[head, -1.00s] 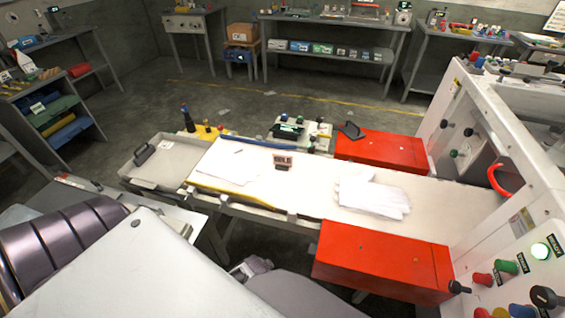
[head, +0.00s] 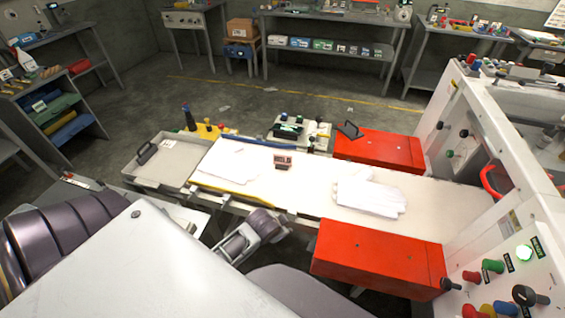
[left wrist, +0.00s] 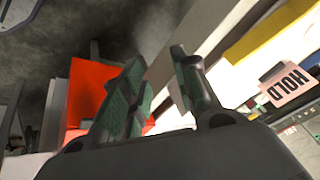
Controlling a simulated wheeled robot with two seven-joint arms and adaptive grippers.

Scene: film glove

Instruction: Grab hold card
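The hold card (head: 283,161) is a small pinkish card with dark HOLD lettering, standing upright on the white table (head: 300,190) near its middle. In the left wrist view the card (left wrist: 288,84) shows at the right edge, lettering turned, outside the finger gap. My left gripper (left wrist: 157,60) has two dark fingers with green pads, spread apart with nothing between them. It is apart from the card. In the head view, a grey and purple arm part of mine shows at the table's near edge; its fingers cannot be made out. My right gripper is not in view.
White gloves or cloths (head: 368,198) lie right of the card, and another white piece (head: 235,162) lies left. Red boxes stand at the near right (head: 375,255) and far right (head: 378,150). A grey tray (head: 165,160) is at the left end. A white control panel (head: 510,210) bounds the right.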

